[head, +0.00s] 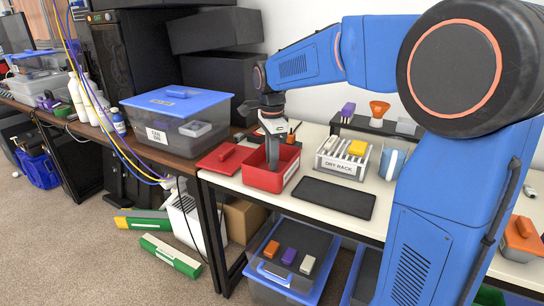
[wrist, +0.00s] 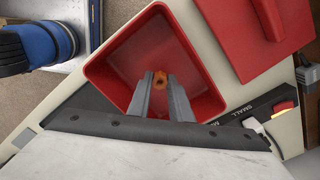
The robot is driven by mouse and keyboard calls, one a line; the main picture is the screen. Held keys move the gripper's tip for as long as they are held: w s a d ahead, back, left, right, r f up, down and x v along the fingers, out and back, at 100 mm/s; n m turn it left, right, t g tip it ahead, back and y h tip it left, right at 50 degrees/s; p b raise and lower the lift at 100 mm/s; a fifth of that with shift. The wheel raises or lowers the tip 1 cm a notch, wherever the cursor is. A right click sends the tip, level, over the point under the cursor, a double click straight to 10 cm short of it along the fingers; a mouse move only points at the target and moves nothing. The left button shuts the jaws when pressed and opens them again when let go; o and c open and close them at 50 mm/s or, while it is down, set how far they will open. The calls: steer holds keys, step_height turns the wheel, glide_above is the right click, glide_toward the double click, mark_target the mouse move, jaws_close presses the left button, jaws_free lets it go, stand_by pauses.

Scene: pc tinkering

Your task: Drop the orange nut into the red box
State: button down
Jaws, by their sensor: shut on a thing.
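The red box (head: 262,178) stands open on the white table, left of the drying rack. It also shows in the wrist view (wrist: 122,57). My gripper (head: 273,168) points down into the box, its fingertips inside the walls. In the wrist view my gripper (wrist: 160,88) is shut on the orange nut (wrist: 160,78), which sits between the fingertips over the box floor. Whether the nut touches the floor I cannot tell. The nut is hidden by the fingers and box wall in the head view.
A red lid (head: 224,158) lies left of the box; the lid also shows in the wrist view (wrist: 240,20). The drying rack (head: 342,157) stands to the right. A dark mat (head: 334,197) lies in front. A clear bin with a blue lid (head: 178,110) stands on the brown table.

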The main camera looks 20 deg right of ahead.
steer(key=c, duration=1.5)
jaws_free()
steer(key=shift+c, duration=0.2)
step_height(320, 180, up, 8)
steer(key=shift+s, duration=0.1)
